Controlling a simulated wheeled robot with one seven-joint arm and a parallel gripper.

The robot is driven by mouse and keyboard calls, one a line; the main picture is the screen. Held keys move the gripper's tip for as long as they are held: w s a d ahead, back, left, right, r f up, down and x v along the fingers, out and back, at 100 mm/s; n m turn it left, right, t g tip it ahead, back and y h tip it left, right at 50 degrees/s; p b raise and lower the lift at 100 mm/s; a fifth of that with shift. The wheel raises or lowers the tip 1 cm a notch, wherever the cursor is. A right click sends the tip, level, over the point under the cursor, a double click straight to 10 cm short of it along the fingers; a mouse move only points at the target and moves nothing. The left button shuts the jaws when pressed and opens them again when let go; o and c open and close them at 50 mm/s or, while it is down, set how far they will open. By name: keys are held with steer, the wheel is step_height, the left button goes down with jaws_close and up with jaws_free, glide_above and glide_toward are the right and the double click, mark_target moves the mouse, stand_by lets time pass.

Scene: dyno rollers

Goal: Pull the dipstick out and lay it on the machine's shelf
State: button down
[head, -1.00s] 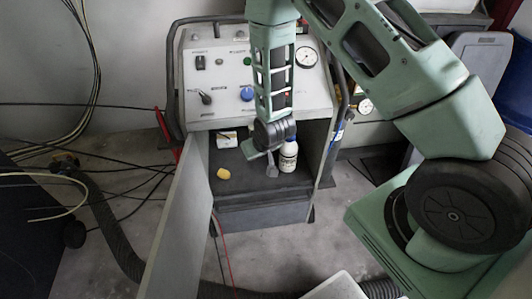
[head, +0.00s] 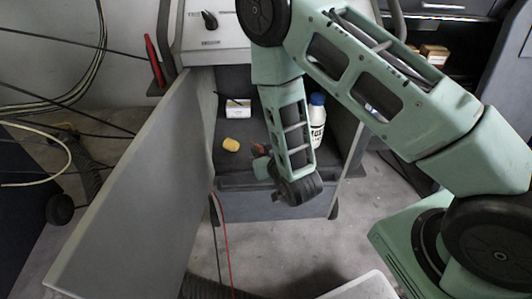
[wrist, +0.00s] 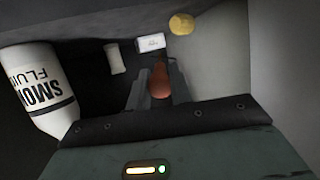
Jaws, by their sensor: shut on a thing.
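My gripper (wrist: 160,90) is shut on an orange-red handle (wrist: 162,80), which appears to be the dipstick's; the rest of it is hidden. In the head view my gripper (head: 262,165) is at the front of the machine's open compartment, partly behind my own wrist, with the reddish handle (head: 260,149) just showing. The dark shelf (head: 226,167) lies below the control panel. On it stand a white smoke fluid bottle (head: 317,118) to the right, a small white box (head: 238,107) at the back and a yellow lump (head: 231,145) to the left.
A grey door (head: 130,190) stands open on the left of the compartment. In the wrist view the bottle (wrist: 38,90) is at left, and a small pale cylinder (wrist: 114,58) lies near the box (wrist: 151,42). Bare shelf shows around the yellow lump (wrist: 181,24). A red cable (head: 226,240) hangs in front.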

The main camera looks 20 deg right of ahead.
steer(key=shift+a+f+t+b, duration=0.1)
steer(key=shift+f+t+b, duration=0.3)
steer(key=shift+f+b, duration=0.4)
steer(key=shift+w+d+f+b, duration=0.4)
steer(key=shift+w+f, duration=0.1)
steer(key=shift+w, duration=0.55)
steer(key=shift+w+d+f+b, duration=0.35)
steer(key=shift+w+f, duration=0.1)
steer(key=shift+w, duration=0.65)
steer(key=shift+w+d+f+b, duration=0.4)
steer(key=shift+w+f, duration=0.1)
steer(key=shift+w, duration=0.55)
steer(key=shift+f+b, duration=0.65)
steer(key=shift+f, duration=0.3)
steer(key=c, duration=1.2)
jaws_free()
steer(key=shift+o, duration=0.2)
